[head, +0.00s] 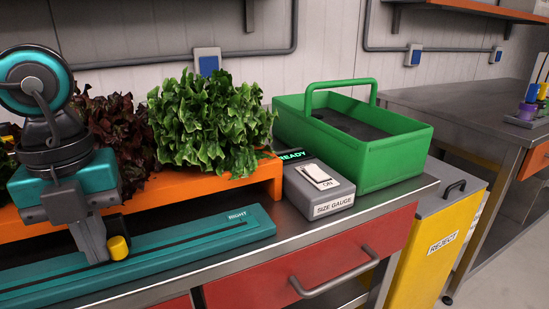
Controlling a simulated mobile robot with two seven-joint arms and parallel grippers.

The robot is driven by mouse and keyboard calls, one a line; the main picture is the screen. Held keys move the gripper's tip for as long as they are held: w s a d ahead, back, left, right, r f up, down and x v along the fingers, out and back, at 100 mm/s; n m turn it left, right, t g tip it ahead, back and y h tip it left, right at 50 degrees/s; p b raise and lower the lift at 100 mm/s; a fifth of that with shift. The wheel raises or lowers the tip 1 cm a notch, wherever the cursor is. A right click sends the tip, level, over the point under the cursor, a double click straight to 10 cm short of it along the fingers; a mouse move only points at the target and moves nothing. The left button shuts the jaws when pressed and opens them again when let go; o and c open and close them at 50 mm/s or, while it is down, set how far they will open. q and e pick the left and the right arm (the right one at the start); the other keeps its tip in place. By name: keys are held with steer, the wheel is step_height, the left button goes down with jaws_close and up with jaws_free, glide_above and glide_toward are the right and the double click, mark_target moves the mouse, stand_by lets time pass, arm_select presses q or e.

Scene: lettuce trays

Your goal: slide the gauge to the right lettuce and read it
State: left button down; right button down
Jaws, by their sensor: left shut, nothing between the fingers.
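A green lettuce (208,125) stands at the right end of the orange tray (235,188). A dark red lettuce (125,128) is to its left. In front lies a teal rail (215,236) with a dark slot, marked RIGHT at its right end. A yellow knob (118,247) is on the rail, left of the green lettuce. My left gripper (96,256) is shut and empty, its fingers pointing down just left of the knob; I cannot tell whether they touch it. The grey SIZE GAUGE box (330,203) has a switch marked ON and a display reading READY (292,155). My right gripper is out of view.
A green crate (395,165) with a handle stands behind and right of the gauge box. A yellow REJECT bin (428,250) is beyond the table's right end. The rail right of the knob is clear. A red drawer (330,262) is below the table's front edge.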

mark_target(198, 241)
arm_select(q)
steer(key=shift+w+d+f+b, duration=0.1)
steer(key=shift+w+d+b, duration=0.5)
steer(key=shift+d, duration=0.6)
steer(key=shift+w+d+r+b, duration=0.1)
steer(key=shift+w+d+b, duration=0.15)
steer(key=shift+w+d, duration=0.8)
steer(key=shift+w+d+f+b, duration=0.1)
steer(key=shift+w+d+b, duration=0.35)
steer(key=shift+d, duration=0.95)
steer(key=shift+w+d, duration=0.4)
steer(key=shift+d, duration=0.3)
steer(key=shift+w+d, duration=0.35)
steer(key=shift+d, duration=0.3)
steer(key=shift+w+d+p, duration=0.15)
steer(key=shift+d+p, duration=0.15)
steer(key=shift+p, duration=0.2)
steer(key=shift+w+d+p, duration=0.3)
steer(key=shift+d+p, duration=0.15)
steer(key=shift+d, duration=0.1)
steer(key=shift+s+a+b, duration=0.25)
steer(key=shift+a+b, duration=0.3)
steer(key=shift+s, duration=0.1)
